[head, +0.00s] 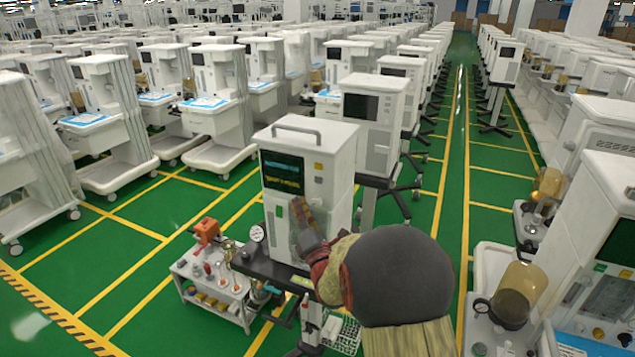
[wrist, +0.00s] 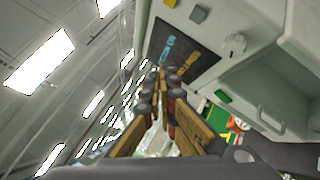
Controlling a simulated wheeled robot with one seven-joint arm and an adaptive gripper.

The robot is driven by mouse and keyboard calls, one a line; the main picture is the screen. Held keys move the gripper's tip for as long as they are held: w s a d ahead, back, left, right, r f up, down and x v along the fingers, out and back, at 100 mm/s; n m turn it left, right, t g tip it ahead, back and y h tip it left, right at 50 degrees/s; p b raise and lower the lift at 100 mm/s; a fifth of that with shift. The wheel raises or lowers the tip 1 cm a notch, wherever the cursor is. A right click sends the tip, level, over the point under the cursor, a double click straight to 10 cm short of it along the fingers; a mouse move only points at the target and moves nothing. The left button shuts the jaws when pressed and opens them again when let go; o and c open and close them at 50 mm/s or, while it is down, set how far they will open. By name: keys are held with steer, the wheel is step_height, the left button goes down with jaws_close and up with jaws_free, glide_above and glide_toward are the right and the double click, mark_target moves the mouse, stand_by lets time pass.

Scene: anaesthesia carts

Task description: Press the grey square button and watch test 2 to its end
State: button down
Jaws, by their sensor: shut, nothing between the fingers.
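The test machine (head: 335,165) is a white cabinet with a top handle, standing on a dark work surface. Its dark screen (head: 283,172) shows blue-green and yellow lines too small to read. In the wrist view the grey square button (wrist: 199,14) is beside the screen (wrist: 172,52), near a white knob (wrist: 235,45). A green square (wrist: 222,96) is also on the front. My gripper (head: 298,205) is shut and empty in front of the cabinet's lower front. Its fingertips (wrist: 161,72) appear over the screen's lower edge in the wrist view, apart from the grey button.
A dial gauge (head: 257,233) stands left of the cabinet. A small white cart (head: 215,280) with an orange item (head: 207,229) and flasks is at lower left. Rows of similar carts fill the hall. The green floor aisle (head: 455,140) at right is clear.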

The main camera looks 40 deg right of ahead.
mark_target(319, 180)
steer(key=shift+d, duration=0.15)
steer(key=w+d, duration=0.1)
steer(key=d, duration=0.1)
steer(key=w+d, duration=0.1)
steer(key=d, duration=0.2)
steer(key=w+d, duration=0.1)
steer(key=d, duration=0.2)
steer(key=shift+w, duration=0.2)
steer(key=shift+w+d+b, duration=0.1)
steer(key=shift+d+b, duration=0.1)
steer(key=shift+b, duration=0.65)
stand_by(0.8)
steer(key=shift+w+d+b, duration=0.2)
steer(key=shift+d+b, duration=0.35)
steer(key=shift+b, duration=0.2)
stand_by(0.9)
steer(key=shift+a, duration=0.1)
steer(key=shift+s+a+b, duration=0.35)
steer(key=shift+a+b, duration=0.35)
